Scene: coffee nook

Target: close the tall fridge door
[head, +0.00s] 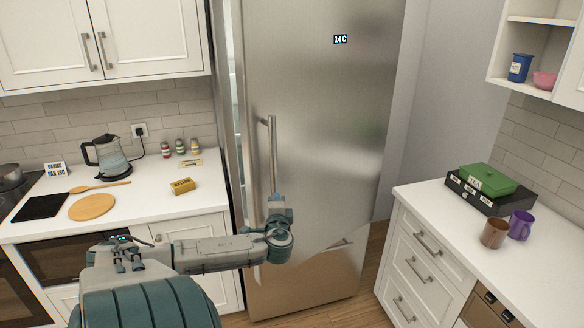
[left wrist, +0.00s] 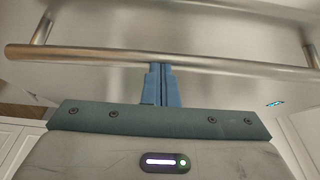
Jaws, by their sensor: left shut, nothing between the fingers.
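The tall fridge door (head: 320,120) is brushed steel with a small "14 C" display. In the head view it stands slightly ajar, with a narrow gap and pale shelves showing along its left edge. Its vertical bar handle (head: 272,155) is on the left side of the door. My left gripper (head: 277,198) is at the lower part of the handle. In the left wrist view its blue fingers (left wrist: 161,84) are together and empty, with the tips at or just beside the handle bar (left wrist: 190,58); contact cannot be told. My right gripper is not in view.
A white counter at left holds a kettle (head: 108,156), a round board (head: 92,207) and a yellow box (head: 182,186). The right counter holds two mugs (head: 494,233) and a green box (head: 487,179). A lower steel drawer (head: 310,280) sits below the door.

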